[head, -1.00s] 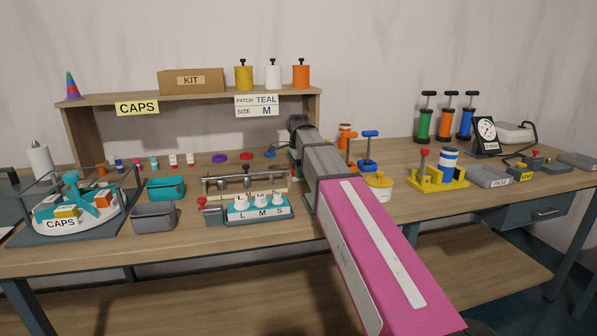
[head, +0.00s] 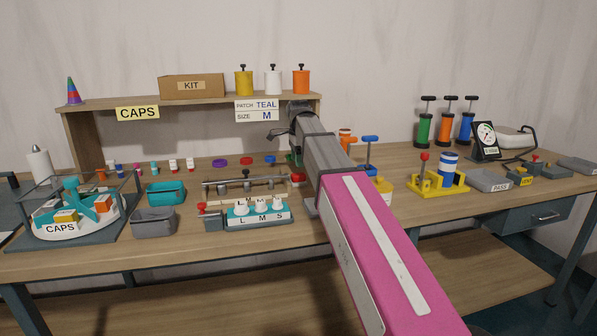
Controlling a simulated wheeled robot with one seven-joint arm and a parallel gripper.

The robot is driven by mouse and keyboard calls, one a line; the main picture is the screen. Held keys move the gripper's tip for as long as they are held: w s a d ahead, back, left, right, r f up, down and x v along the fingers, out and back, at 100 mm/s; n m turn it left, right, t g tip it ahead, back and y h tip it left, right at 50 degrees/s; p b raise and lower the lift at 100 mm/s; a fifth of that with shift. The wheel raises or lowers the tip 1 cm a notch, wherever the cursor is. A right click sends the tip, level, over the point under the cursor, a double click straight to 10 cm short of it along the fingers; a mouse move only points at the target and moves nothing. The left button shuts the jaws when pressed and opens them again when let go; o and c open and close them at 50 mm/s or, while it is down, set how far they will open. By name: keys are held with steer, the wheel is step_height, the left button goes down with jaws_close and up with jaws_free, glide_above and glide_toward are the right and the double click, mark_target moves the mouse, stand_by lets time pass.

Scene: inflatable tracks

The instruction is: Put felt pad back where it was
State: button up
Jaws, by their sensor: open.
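I cannot pick out a felt pad for certain in the head view. It may be hidden behind my arm or too small to tell. My gripper (head: 284,132), at the far end of my grey and pink arm, is above the back middle of the workbench (head: 400,222), just below the shelf's right end. It is seen mostly from behind, and its fingertips are small and partly hidden by the wrist. It is open, and I see nothing held in it. A red knob (head: 297,178) shows close beside my arm, below the gripper.
A clamp rail (head: 245,184) and an L/M/S cap block (head: 258,214) stand left of my arm. Teal (head: 165,193) and grey (head: 154,221) bins and a CAPS carousel (head: 62,227) are further left. A yellow pump stand (head: 437,182) and a PASS pad (head: 488,181) are right.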

mark_target(298, 174)
steer(key=shift+r, duration=2.7)
